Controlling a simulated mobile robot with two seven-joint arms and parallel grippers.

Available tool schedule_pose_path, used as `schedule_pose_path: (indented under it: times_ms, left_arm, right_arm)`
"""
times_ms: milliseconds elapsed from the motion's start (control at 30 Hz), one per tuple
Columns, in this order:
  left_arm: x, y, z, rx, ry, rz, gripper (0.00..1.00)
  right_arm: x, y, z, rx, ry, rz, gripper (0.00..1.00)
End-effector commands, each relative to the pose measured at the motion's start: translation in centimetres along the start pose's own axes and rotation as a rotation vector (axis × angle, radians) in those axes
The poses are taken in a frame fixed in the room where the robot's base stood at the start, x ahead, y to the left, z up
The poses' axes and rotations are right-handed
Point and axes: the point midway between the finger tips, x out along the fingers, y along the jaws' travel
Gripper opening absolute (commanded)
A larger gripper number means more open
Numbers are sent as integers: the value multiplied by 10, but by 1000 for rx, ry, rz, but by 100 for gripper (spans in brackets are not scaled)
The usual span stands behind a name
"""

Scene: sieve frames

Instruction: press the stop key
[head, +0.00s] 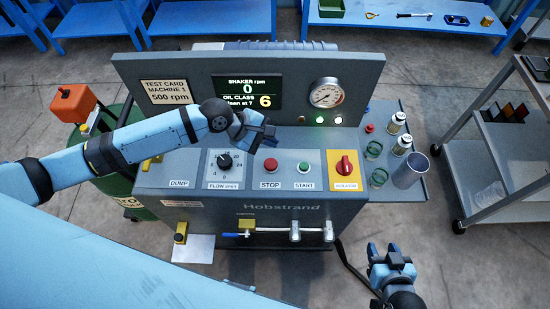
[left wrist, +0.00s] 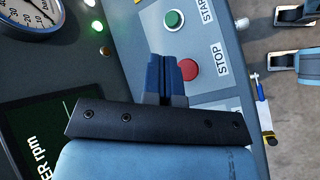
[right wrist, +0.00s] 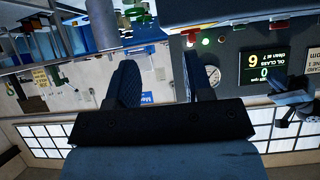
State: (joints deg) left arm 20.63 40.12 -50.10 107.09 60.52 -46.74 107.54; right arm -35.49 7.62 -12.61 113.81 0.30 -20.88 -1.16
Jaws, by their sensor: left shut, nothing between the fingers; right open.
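The red STOP key (head: 270,164) sits on the front panel of the machine, above its STOP label and left of the green START key (head: 303,167). In the left wrist view the STOP key (left wrist: 190,68) shows right beside the fingertips. My left gripper (head: 264,134) is shut and empty. It hangs over the panel, just behind the STOP key in the head view; whether it touches anything I cannot tell. My right gripper (head: 389,254) is open and empty, in front of the machine at the lower right. Its parted fingers also show in the right wrist view (right wrist: 162,78).
The display (head: 247,91) reads SHAKER rpm 0 and OIL CLASS 6. A flow dial (head: 224,161) is left of STOP; a red rotary switch (head: 345,166) on yellow is right of START. A side shelf holds jars and a metal cup (head: 409,171). A trolley (head: 500,150) stands right.

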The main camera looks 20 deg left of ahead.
Motion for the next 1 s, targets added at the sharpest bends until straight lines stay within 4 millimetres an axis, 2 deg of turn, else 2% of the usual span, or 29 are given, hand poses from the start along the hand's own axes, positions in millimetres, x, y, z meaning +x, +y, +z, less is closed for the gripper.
schedule_pose_path:
  times_ms: [467, 1000]
  left_arm:
    - [6, -4, -4, 2, 0, 1, 0]
    - [43, -31, -32, 4, 1, 2, 0]
  right_arm:
    - [4, -2, 10, 4, -4, -3, 47]
    - [47, -9, 66, 2, -1, -23, 47]
